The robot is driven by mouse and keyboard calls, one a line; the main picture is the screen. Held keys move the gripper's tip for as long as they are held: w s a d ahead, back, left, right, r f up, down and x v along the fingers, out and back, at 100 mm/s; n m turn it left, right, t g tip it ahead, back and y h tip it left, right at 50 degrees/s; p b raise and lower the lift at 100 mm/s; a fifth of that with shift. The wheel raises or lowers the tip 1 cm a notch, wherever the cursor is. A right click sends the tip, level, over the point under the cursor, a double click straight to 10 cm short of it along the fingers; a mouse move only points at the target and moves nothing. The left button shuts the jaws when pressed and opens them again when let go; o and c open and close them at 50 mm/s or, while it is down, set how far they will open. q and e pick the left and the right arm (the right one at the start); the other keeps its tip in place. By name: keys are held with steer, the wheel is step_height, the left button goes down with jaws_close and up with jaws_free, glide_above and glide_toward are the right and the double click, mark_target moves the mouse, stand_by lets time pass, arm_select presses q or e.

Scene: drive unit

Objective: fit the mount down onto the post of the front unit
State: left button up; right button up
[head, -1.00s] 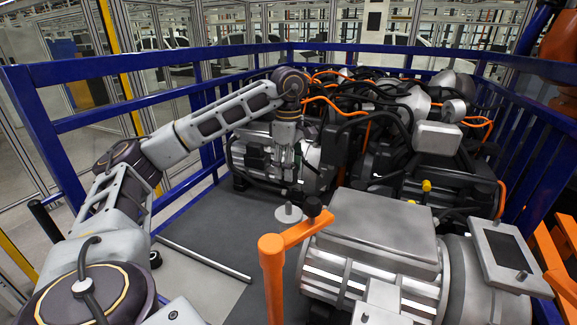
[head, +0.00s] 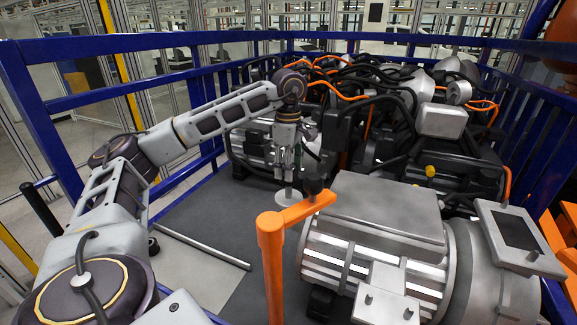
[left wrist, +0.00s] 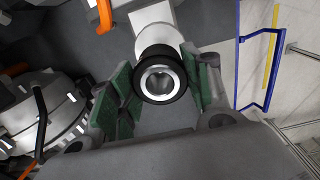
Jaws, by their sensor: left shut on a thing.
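My left gripper (head: 288,178) points down in front of the rear machine, left of the near motor. In the left wrist view its green-padded fingers (left wrist: 160,104) stand on both sides of a round piece with a black ring and a bright hollow centre, which I take as the mount (left wrist: 160,83). In the head view a pale disc (head: 286,199) shows just under the fingertips; I cannot tell whether it rests on anything. The front unit looks like the silver ribbed motor (head: 385,212) at the near right. I cannot make out its post with certainty. My right gripper is out of view.
The rear machine (head: 400,135) with cables fills the back. Blue rails (head: 130,92) enclose the area. Dark floor (head: 200,218) lies clear at left.

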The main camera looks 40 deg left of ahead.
mark_target(288, 183)
arm_select(q)
steer(key=shift+f+b, duration=1.95)
steer(key=shift+f, duration=0.85)
stand_by(2.0)
steer(key=o, duration=1.5)
steer(key=shift+c, duration=0.2)
steer(key=shift+d+r, duration=0.1)
steer(key=shift+r, duration=3.3)
steer(key=shift+r, duration=0.2)
steer(key=shift+r, duration=2.25)
